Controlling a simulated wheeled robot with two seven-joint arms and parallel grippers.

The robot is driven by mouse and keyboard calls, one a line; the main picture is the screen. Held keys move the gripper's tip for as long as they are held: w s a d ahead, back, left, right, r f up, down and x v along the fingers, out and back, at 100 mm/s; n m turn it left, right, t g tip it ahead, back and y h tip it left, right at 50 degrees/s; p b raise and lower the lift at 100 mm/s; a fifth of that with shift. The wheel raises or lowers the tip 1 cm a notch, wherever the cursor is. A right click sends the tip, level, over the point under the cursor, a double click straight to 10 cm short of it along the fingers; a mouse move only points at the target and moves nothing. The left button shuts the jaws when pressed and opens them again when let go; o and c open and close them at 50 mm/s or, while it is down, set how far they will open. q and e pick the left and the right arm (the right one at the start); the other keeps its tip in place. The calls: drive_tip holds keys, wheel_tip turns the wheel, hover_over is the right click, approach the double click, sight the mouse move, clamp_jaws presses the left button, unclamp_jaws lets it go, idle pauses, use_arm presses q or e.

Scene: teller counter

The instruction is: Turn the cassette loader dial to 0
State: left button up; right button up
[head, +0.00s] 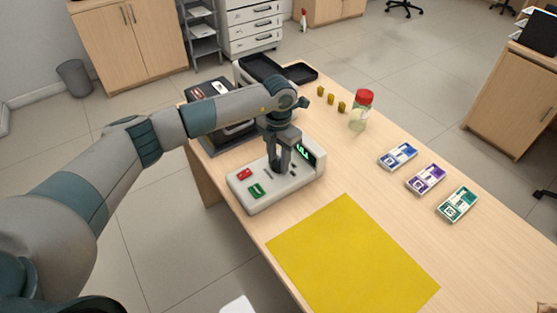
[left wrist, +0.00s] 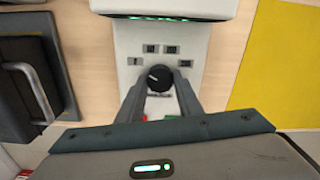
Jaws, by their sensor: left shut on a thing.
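The cassette loader (head: 290,191) is a pale grey box with a red button, a green button and a raised display with green digits (head: 304,150). Its black dial (left wrist: 159,77) shows in the left wrist view, with a small white mark pointing toward the left. My left gripper (head: 279,164) points down over the loader, its fingers on either side of the dial and shut on it. The scale around the dial is too small to read. My right gripper does not show.
A yellow mat (head: 350,255) lies in front of the loader. A red-lidded jar (head: 361,110), small yellow pieces and several banknote bundles (head: 425,179) stand to the right. A dark machine (head: 215,95) stands behind the loader at the left, close to my left arm.

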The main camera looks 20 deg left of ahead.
sight(279, 163)
use_arm(q)
drive_tip(key=o, duration=1)
drive_tip(key=shift+o, duration=0.2)
drive_tip(key=shift+r, duration=0.1)
drive_tip(key=shift+r, duration=0.4)
wheel_tip(279, 163, up, 16)
drive_tip(key=b, duration=0.4)
drive_tip(key=shift+r, duration=0.25)
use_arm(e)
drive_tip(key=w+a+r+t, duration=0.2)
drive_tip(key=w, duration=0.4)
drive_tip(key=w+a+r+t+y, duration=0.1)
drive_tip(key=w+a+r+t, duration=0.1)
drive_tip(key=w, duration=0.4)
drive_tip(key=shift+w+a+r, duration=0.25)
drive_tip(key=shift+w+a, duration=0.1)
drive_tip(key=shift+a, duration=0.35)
